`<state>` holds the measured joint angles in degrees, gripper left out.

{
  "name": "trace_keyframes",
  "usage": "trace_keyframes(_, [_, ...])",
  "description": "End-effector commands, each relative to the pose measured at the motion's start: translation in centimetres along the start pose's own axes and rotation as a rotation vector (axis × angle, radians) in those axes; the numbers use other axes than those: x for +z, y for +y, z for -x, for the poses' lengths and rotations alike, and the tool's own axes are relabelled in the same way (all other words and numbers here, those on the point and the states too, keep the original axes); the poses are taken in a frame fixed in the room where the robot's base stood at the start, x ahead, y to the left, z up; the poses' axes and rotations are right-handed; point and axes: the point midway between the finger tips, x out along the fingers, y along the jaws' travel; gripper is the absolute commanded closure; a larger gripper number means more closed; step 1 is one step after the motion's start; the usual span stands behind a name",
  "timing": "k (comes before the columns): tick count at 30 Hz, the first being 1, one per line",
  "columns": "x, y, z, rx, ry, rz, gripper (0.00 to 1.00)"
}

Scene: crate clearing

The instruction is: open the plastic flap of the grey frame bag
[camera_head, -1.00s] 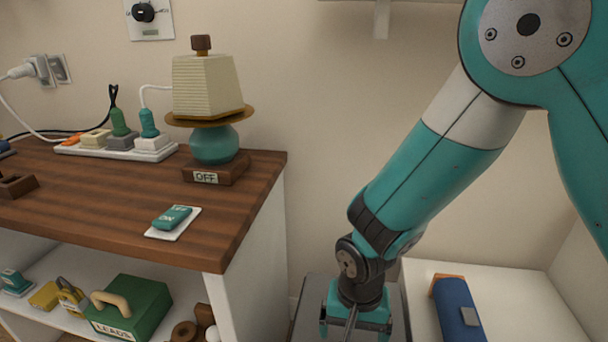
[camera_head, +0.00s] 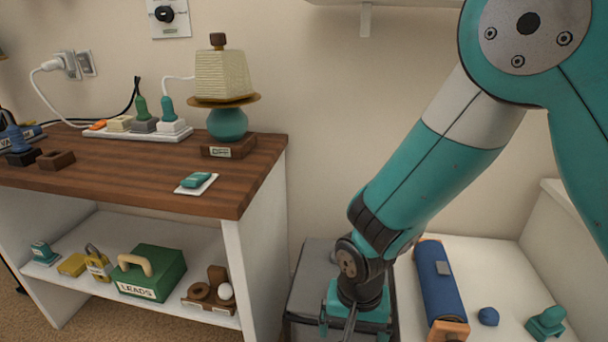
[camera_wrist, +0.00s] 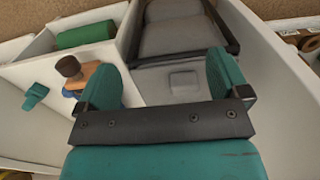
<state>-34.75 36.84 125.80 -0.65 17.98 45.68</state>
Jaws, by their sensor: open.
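A grey bag-like thing with a dark frame (camera_head: 312,277) stands low in the gap between the wooden-topped unit and the white surface. It also shows in the wrist view as grey panels inside a dark frame (camera_wrist: 190,40), ahead of my gripper. A paler square patch lies on its nearer grey part. I cannot tell which part is the plastic flap. My gripper (camera_wrist: 165,82) is open, its two teal fingers wide apart with nothing held between them. In the head view my gripper (camera_head: 352,327) is over the grey thing and hides part of it.
The wooden-topped unit (camera_head: 110,165) stands left, with a lamp (camera_head: 228,125) on it and a green LEADS box (camera_head: 150,272) on its shelf. The white surface (camera_head: 500,270) at right holds a blue roll (camera_head: 438,280) and a teal stamp-like thing (camera_head: 546,322).

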Motion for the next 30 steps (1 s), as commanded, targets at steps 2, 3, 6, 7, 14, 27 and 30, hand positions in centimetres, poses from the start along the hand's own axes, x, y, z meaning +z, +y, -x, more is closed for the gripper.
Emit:
trace_keyframes(2, [0.0, 0.0, 0.0, 0.000, 0.000, 0.000, 0.06])
trace_keyframes(3, [-0.1, 0.1, 0.2, -0.007, 0.000, 0.005, 0.06])
trace_keyframes(6, [0.1, 0.1, 0.9, -0.024, -0.007, 0.029, 0.06])
trace_keyframes(7, [0.2, 0.1, 1.1, -0.028, -0.009, 0.037, 0.06])
trace_keyframes(14, [0.7, 0.8, 3.0, -0.075, -0.021, 0.105, 0.06])
trace_keyframes(27, [4.5, 4.5, 8.9, -0.244, -0.006, 0.404, 0.06])
trace_keyframes(30, [6.0, 5.5, 10.0, -0.281, 0.012, 0.495, 0.06])
